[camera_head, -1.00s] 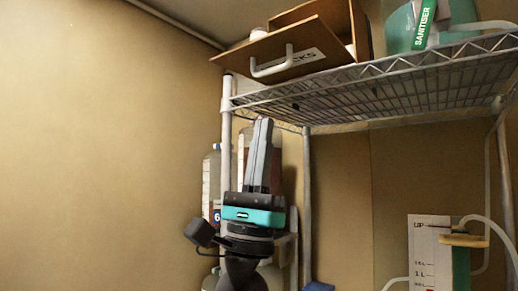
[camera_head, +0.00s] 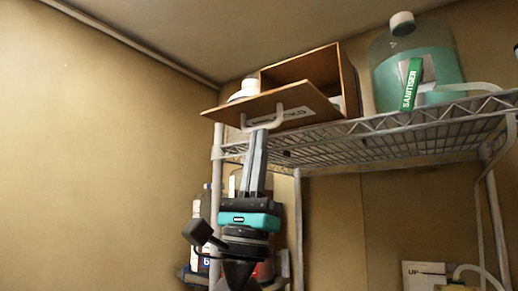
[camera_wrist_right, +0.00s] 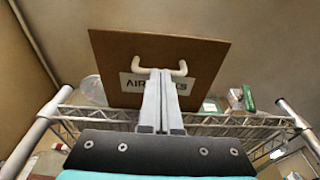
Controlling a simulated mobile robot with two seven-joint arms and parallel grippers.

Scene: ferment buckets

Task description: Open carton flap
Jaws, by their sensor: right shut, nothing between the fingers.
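The brown carton (camera_head: 342,75) stands on the top shelf of a wire rack, with its opening showing above the flap. Its flap (camera_head: 232,108) tilts out over the shelf's front edge and carries a white handle (camera_head: 278,112) and a partly hidden label. My right gripper (camera_head: 259,132) points up from below, shut and empty, its fingertips at the handle. In the right wrist view the closed fingertips (camera_wrist_right: 160,74) overlap the handle (camera_wrist_right: 178,69) in the middle of the flap (camera_wrist_right: 205,55). I cannot tell whether they touch it. My left gripper is out of view.
The wire shelf (camera_head: 395,136) runs just below the carton. A sanitiser jug (camera_head: 390,72) stands to its right, and a white-capped container (camera_head: 247,86) shows behind the flap. Bottles (camera_head: 196,215) stand lower, behind my right gripper. The space left of the rack is free.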

